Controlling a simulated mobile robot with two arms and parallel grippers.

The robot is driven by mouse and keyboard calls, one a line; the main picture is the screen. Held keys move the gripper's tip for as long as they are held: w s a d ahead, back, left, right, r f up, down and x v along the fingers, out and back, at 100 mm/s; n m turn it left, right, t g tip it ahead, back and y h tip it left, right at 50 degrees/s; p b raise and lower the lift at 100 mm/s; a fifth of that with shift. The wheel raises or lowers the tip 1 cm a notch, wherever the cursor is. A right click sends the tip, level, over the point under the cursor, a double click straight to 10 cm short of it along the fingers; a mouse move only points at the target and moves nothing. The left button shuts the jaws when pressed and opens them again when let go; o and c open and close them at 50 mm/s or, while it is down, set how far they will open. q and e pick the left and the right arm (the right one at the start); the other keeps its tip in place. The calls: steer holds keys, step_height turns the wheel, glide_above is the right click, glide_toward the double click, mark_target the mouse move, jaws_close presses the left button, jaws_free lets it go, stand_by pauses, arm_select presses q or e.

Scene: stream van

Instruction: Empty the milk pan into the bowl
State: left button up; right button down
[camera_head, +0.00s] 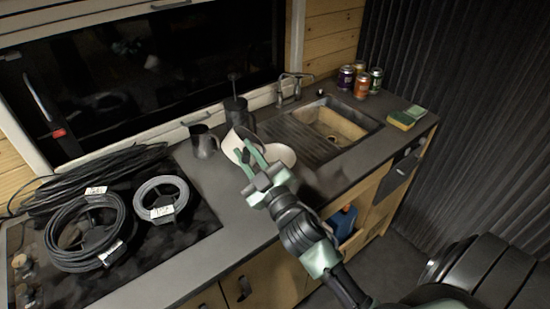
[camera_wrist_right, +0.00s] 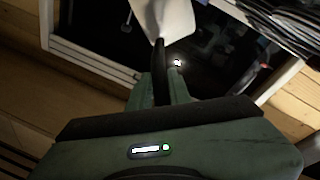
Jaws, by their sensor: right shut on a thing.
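My right gripper (camera_head: 256,155) is over the counter, shut on the black handle of the white milk pan (camera_head: 232,142). In the right wrist view, the handle (camera_wrist_right: 158,70) runs between the fingers (camera_wrist_right: 160,88) up to the white pan body (camera_wrist_right: 163,15). The pan looks strongly tilted. A white bowl (camera_head: 282,154) sits on the counter just right of the fingers, partly hidden behind the gripper. The pan is beside or partly above the bowl; I cannot tell exactly. The insides of pan and bowl do not show clearly. My left gripper is not in view.
A dark mug (camera_head: 204,142) and a black French press (camera_head: 237,112) stand behind the pan. Cable coils (camera_head: 90,232) cover the left counter. A sink (camera_head: 335,125), several cans (camera_head: 361,82) and a sponge (camera_head: 402,121) are to the right. The front counter strip is clear.

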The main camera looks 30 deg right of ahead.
steer(key=shift+d+m, duration=0.25)
steer(key=shift+m, duration=0.05)
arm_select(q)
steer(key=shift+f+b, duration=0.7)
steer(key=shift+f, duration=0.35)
arm_select(e)
steer(key=shift+s+d+f+m+h, duration=0.15)
steer(key=shift+d+m+h, duration=0.3)
steer(key=shift+m, duration=0.35)
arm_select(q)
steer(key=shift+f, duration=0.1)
arm_select(e)
steer(key=shift+d, duration=0.15)
